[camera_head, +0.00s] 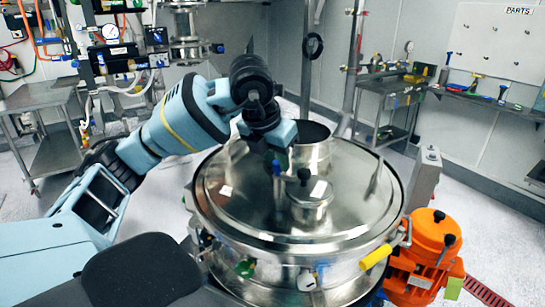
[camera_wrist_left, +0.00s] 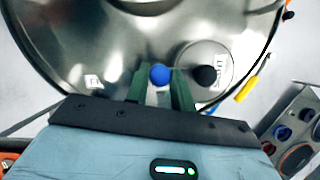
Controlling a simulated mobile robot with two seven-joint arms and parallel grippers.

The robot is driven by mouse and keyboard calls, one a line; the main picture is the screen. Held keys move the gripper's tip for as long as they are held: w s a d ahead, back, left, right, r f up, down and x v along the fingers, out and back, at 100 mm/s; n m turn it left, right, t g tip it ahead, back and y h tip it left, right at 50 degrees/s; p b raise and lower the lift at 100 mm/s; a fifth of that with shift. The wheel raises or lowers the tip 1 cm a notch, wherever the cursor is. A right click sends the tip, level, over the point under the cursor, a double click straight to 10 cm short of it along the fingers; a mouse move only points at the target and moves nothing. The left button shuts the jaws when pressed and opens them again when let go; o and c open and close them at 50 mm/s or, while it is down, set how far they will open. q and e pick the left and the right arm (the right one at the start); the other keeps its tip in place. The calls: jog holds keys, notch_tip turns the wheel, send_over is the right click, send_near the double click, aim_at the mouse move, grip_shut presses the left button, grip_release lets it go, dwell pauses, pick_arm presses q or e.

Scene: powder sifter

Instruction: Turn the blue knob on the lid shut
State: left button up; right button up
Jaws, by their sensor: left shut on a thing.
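The round steel sifter lid (camera_head: 235,205) fills the middle of the head view, and its shiny top also shows in the wrist view (camera_wrist_left: 60,45). The small blue knob (camera_wrist_left: 160,74) stands on the lid, and in the head view it shows as a blue spot (camera_head: 277,168) below my gripper. My left gripper (camera_wrist_left: 160,88) reaches down from above, its two green fingers shut on the blue knob, one on each side. In the head view the fingers (camera_head: 277,160) are dark and partly hidden by the wrist. My right gripper is in neither view.
A small capped port with a black knob (camera_head: 305,177) stands close to the right of the gripper. A steel cylinder (camera_head: 313,150) rises behind it. A yellow handle (camera_head: 376,257) and an orange motor (camera_head: 428,245) are at the lower right. Steel carts stand further back.

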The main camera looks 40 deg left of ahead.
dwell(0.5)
pick_arm(q)
jog(key=o, duration=1)
jog(key=v, duration=0.7)
jog(key=shift+r, duration=0.4)
jog(key=shift+s+d, duration=0.1)
jog(key=shift+s, duration=0.05)
